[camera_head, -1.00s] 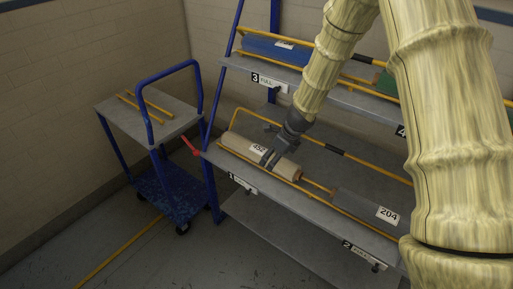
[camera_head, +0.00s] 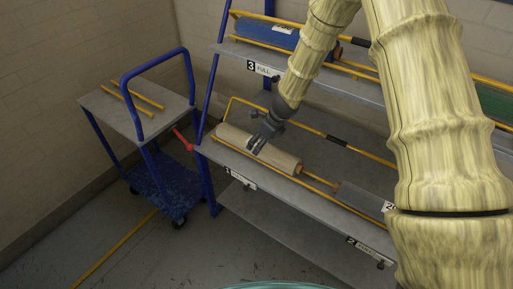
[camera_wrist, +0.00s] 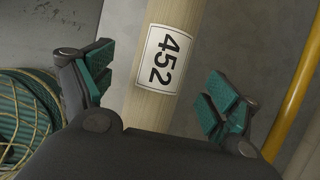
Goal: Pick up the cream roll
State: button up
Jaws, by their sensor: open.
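The cream roll (camera_head: 284,160) lies lengthwise on the lower shelf of the blue-framed rack in the head view. In the wrist view my gripper (camera_wrist: 160,72) is open, with one teal-padded finger on each side of the roll. Both fingers look apart from the roll. How far they reach down beside it is unclear.
A grey roll (camera_head: 360,197) lies on the same shelf to the right. A yellow bar (camera_wrist: 300,85) runs beside the cream roll. The upper shelf holds a blue roll (camera_head: 265,32) and a green roll (camera_head: 497,104). A blue cart (camera_head: 165,105) stands left, with clear floor before it.

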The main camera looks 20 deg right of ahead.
jog(key=shift+w+x, duration=0.2)
jog(key=shift+x, duration=2.35)
jog(key=shift+r, duration=0.15)
jog(key=c, duration=1.6)
